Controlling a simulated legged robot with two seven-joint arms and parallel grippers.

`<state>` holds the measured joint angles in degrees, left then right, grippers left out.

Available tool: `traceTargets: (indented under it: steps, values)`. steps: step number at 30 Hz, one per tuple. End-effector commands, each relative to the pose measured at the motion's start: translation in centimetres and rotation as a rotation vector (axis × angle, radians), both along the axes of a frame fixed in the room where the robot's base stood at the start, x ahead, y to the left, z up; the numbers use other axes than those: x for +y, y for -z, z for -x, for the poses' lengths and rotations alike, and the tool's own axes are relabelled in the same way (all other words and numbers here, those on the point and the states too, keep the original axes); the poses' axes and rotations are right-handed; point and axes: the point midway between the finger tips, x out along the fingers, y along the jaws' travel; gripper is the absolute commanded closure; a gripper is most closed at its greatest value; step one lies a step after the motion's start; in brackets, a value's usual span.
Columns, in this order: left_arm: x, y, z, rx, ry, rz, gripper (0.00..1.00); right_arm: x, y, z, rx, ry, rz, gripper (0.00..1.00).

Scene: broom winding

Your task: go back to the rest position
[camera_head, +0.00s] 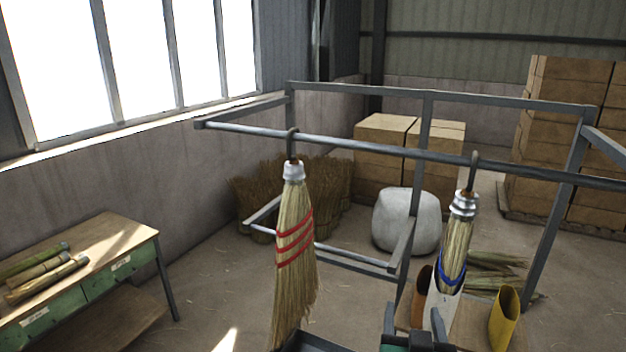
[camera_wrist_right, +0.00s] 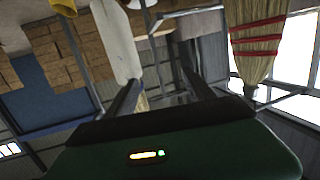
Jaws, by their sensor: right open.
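A straw broom with red bands (camera_head: 294,240) hangs bristles down from a hook on the grey rail (camera_head: 350,145). It also shows upside down in the right wrist view (camera_wrist_right: 257,38). A second broom with blue bands (camera_head: 456,240) hangs from another hook, its lower part behind or inside a white sleeve-like piece (camera_head: 440,298). My right gripper (camera_head: 414,312) is low at the bottom edge, below the second broom. In the right wrist view its two dark fingers (camera_wrist_right: 162,78) are spread apart with nothing held between them. My left gripper is not in view.
The grey metal frame (camera_head: 428,120) spans the middle and right. A yellow holder (camera_head: 503,318) and a brown holder (camera_head: 421,290) stand near my right gripper. A workbench (camera_head: 105,250) is at left. A white sack (camera_head: 407,220) and stacked boxes (camera_head: 565,120) stand behind.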

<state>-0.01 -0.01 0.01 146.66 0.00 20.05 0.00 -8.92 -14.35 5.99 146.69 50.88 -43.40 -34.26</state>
Motion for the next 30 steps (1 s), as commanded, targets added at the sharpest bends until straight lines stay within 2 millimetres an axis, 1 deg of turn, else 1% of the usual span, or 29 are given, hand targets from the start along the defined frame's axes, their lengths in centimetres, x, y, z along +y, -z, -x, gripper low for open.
traceTargets:
  steps: [1,2,3,5,6,8,9,11,12,15,18,20,30]
  values:
    - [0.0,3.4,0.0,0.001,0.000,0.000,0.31,1.2,6.2,-0.6,0.085,-0.074,-0.026,0.39]
    - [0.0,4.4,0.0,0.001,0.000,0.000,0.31,2.2,8.9,-0.7,0.144,-0.123,-0.044,0.39]
    - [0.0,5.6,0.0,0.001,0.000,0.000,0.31,3.1,12.5,-0.6,0.227,-0.178,-0.069,0.39]
    - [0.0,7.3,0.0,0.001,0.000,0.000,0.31,4.2,17.8,0.2,0.360,-0.245,-0.102,0.39]
    - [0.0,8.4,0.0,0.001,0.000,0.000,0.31,4.7,21.4,1.1,0.455,-0.278,-0.123,0.39]
    - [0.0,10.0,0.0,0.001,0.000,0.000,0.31,4.9,26.5,3.1,0.605,-0.313,-0.149,0.39]
    - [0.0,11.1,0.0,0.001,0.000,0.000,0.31,4.8,29.6,4.7,0.706,-0.324,-0.164,0.39]
    - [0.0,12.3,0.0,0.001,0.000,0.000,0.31,4.4,33.5,7.2,0.848,-0.328,-0.180,0.39]
    - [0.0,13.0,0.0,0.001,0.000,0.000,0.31,3.9,35.5,8.8,0.931,-0.322,-0.186,0.39]
    - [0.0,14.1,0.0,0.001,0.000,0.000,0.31,2.6,38.6,12.2,1.089,-0.299,-0.189,0.39]
    - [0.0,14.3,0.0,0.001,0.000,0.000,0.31,1.9,39.6,13.8,1.163,-0.282,-0.189,0.39]
    - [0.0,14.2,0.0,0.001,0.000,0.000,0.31,1.8,39.6,14.0,1.176,-0.279,-0.188,0.39]
    - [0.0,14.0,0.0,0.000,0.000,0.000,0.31,1.9,39.5,13.9,1.174,-0.281,-0.187,0.39]
